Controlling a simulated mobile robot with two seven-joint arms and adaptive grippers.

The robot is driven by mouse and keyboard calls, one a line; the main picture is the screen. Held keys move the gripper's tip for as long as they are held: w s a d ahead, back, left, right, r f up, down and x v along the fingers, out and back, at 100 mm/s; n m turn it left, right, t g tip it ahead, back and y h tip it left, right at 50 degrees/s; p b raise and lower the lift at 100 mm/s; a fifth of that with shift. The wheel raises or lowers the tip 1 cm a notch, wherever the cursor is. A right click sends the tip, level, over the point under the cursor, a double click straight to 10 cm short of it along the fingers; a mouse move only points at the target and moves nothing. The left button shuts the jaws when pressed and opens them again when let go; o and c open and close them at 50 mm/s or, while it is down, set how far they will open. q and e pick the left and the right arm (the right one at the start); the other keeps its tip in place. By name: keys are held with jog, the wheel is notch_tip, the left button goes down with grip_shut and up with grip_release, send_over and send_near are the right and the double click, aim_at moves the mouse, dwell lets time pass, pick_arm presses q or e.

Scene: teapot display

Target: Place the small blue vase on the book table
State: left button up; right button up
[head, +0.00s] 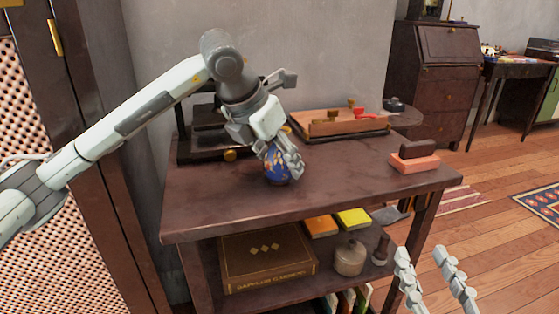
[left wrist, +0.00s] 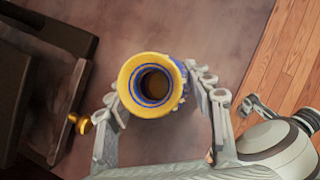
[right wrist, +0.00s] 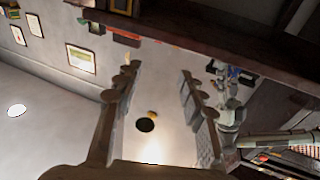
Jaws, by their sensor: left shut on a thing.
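The small blue vase (head: 276,172), with gold and orange marks, is upright at or just above the top of the dark wooden table (head: 340,188); I cannot tell whether its base touches. My left gripper (head: 284,158) reaches down from above and is shut on it, hiding its upper part. In the left wrist view the vase's yellow rim and dark mouth (left wrist: 153,85) sit between the fingers of the left gripper (left wrist: 160,92). My right gripper (head: 432,268) is open and empty, low in front of the table's right side. Its spread fingers also show in the right wrist view (right wrist: 160,85).
A black device with a brass knob (head: 230,155) stands left of the vase. A wooden tray (head: 340,122) lies behind right, and a pink block with a dark handle (head: 415,160) near the right edge. The lower shelf holds a large brown book (head: 268,260). The tabletop's middle right is clear.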

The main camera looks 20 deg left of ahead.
jog(key=shift+r, duration=0.1)
jog(key=shift+a+r+t+y, duration=0.1)
jog(key=shift+r+t+y, duration=0.2)
pick_arm(q)
jog(key=o, duration=1.3)
pick_arm(e)
jog(key=shift+s+r, duration=0.1)
pick_arm(q)
jog(key=shift+p+v, duration=0.6)
jog(key=shift+v, duration=5.5)
pick_arm(e)
notch_tip(320, 180, down, 7)
jog(key=d+g+h, duration=0.2)
jog(key=d+g, duration=0.1)
jog(key=shift+w+r, duration=0.15)
jog(key=shift+w, duration=0.1)
